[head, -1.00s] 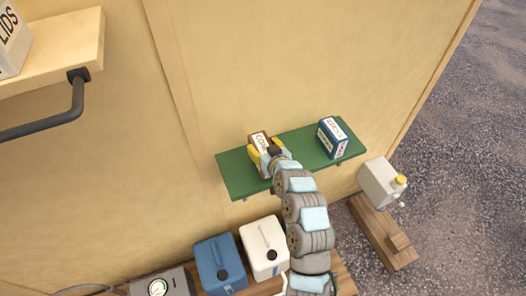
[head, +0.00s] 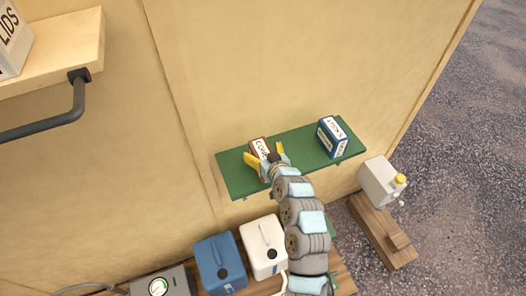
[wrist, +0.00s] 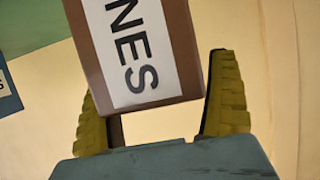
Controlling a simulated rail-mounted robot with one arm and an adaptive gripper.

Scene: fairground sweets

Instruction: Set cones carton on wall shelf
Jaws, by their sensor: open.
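The cones carton (head: 260,147) is brown with a white label and stands on the left part of the green wall shelf (head: 236,181). In the wrist view the carton (wrist: 180,45) shows large, with "NES" readable on its label. My gripper (head: 266,160) is open in front of the carton. In the wrist view its two yellow fingers (wrist: 162,115) are spread apart, one at each side of the carton's near end, with a gap visible on the right side. The carton's lower part is hidden behind my gripper in the head view.
A blue and white carton (head: 332,137) stands on the shelf's right part, with bare shelf between. Below are a blue canister (head: 220,262), a white canister (head: 263,246) and a gauge box (head: 160,286). A wooden shelf (head: 60,50) is upper left.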

